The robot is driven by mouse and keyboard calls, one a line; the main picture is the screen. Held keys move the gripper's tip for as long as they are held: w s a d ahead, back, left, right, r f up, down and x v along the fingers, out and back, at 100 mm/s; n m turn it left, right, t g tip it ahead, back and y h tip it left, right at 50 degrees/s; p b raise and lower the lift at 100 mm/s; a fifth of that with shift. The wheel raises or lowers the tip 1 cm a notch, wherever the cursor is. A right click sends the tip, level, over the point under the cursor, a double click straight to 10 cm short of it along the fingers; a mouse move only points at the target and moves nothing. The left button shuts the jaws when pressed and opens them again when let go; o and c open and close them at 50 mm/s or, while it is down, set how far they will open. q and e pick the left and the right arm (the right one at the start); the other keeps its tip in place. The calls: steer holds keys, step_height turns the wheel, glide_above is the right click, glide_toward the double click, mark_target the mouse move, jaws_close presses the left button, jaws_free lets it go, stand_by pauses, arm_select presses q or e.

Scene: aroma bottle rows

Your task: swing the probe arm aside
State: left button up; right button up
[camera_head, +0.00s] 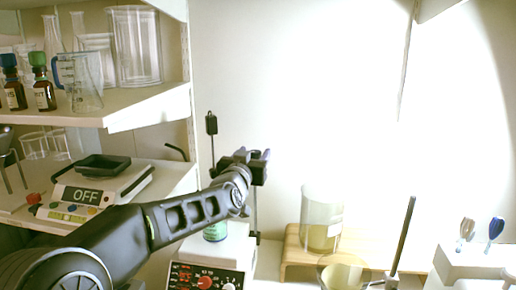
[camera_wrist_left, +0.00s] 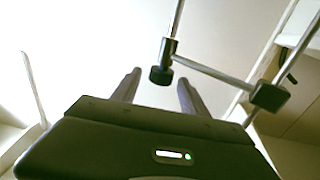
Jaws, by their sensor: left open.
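The probe arm shows in the left wrist view as a thin metal crossbar (camera_wrist_left: 213,74) with black clamp blocks at both ends. Its right block (camera_wrist_left: 270,97) sits on a long metal post; a thin rod rises from its left block. In the head view a black-topped thin rod (camera_head: 211,123) stands behind my left gripper (camera_head: 258,165), which mostly hides the crossbar. My left gripper (camera_wrist_left: 159,78) is open, with nothing held between its fingers. The left clamp block's knob appears between the fingertips; contact is not clear. My right gripper is not in view.
A scale (camera_head: 95,188) and glassware shelf (camera_head: 150,108) are at left. A wooden stand (camera_head: 289,256), a beaker (camera_head: 322,215) and a dark rod (camera_head: 404,235) are at right.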

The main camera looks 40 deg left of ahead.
arm_select(q)
steer(key=x, duration=0.5)
jaws_close()
stand_by(0.5)
stand_by(0.9)
